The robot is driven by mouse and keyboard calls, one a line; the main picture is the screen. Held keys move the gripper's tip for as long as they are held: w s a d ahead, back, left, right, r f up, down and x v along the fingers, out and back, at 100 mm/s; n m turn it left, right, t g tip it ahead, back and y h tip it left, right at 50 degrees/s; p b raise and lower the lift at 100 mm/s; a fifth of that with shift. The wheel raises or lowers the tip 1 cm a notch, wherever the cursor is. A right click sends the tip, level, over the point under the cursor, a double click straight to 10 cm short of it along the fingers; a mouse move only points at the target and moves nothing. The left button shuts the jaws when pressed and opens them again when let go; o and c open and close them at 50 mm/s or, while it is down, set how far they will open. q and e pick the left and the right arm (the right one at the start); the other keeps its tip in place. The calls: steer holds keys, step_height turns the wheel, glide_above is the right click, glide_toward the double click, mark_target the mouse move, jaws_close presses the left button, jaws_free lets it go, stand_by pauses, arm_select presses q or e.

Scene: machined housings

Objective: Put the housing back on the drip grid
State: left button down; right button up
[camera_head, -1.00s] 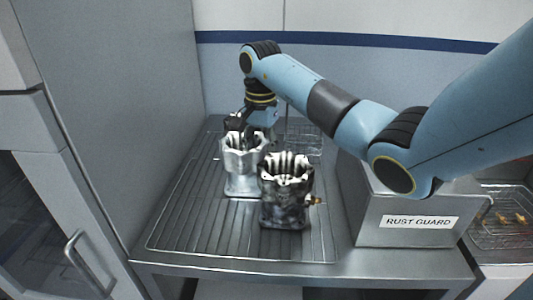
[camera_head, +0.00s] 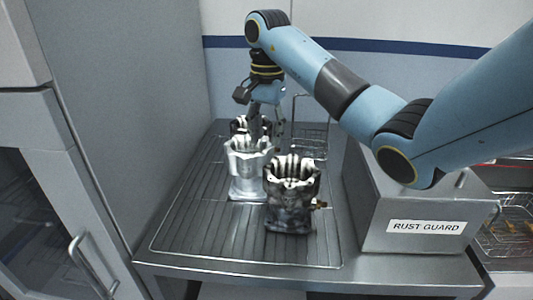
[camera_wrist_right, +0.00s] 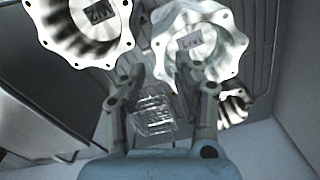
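The drip grid (camera_head: 190,222) is a wire rack on the metal bench. A bright silver housing (camera_head: 248,178) stands upright on it, and a darker, stained housing (camera_head: 290,208) stands in front to its right. A third, dark housing (camera_head: 238,125) shows partly behind the silver one. In the right wrist view the silver housing (camera_wrist_right: 222,50) and stained housing (camera_wrist_right: 75,45) show from above with labels inside; the third (camera_wrist_right: 235,106) is at right. My right gripper (camera_head: 266,132) points down behind the silver housing; its fingers (camera_wrist_right: 170,82) are apart with nothing visible between them. My left gripper is out of view.
A metal bin labelled RUST GUARD (camera_head: 415,235) stands right of the grid. A wire basket (camera_head: 312,140) is behind the housings. Another basket (camera_head: 510,225) lies far right. The grid's front left is bare.

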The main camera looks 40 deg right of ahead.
step_height(320, 180, up, 6)
steer(key=p, duration=0.5)
stand_by(0.4)
